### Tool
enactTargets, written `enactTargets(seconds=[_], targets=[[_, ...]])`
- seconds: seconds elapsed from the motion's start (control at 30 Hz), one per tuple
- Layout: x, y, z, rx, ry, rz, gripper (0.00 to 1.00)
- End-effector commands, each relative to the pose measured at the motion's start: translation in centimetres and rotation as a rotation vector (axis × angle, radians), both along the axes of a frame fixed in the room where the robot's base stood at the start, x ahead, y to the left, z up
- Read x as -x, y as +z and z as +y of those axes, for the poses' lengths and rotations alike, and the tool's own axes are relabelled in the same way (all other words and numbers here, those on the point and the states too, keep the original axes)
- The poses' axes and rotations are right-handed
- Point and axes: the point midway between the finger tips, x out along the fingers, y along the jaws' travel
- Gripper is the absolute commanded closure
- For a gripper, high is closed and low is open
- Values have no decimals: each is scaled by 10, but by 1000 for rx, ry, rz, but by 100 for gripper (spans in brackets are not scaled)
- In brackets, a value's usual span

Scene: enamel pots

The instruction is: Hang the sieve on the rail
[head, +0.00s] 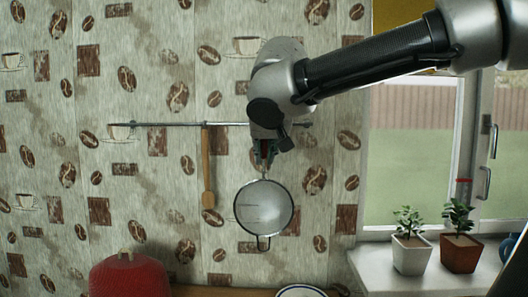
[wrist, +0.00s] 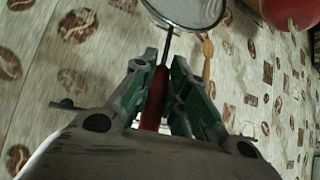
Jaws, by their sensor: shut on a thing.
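The sieve (head: 264,208) hangs below my gripper (head: 264,155) in the head view, its round mesh bowl facing the camera and a small loop at its bottom. In the wrist view the sieve's bowl (wrist: 188,8) is at the top edge, and its red handle (wrist: 156,98) lies between the green fingers of my gripper (wrist: 163,75), which are shut on it. The metal rail (head: 165,124) runs level along the wall. My gripper and wrist cover part of the rail near its right end, so the gap between handle and rail cannot be told.
A wooden spatula (head: 208,175) hangs from the rail left of the sieve. Below stand a red pot (head: 128,275) and a plate (head: 301,292). Two potted plants, in a white pot (head: 411,254) and a brown pot (head: 460,253), stand on the windowsill. The left part of the rail is free.

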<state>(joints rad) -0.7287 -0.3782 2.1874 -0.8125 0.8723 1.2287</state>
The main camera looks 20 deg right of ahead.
Motion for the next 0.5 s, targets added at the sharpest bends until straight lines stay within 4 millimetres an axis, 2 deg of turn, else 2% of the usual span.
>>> enactTargets(seconds=[0.5], targets=[[-28,1,-9,-1,-1,-1,100]])
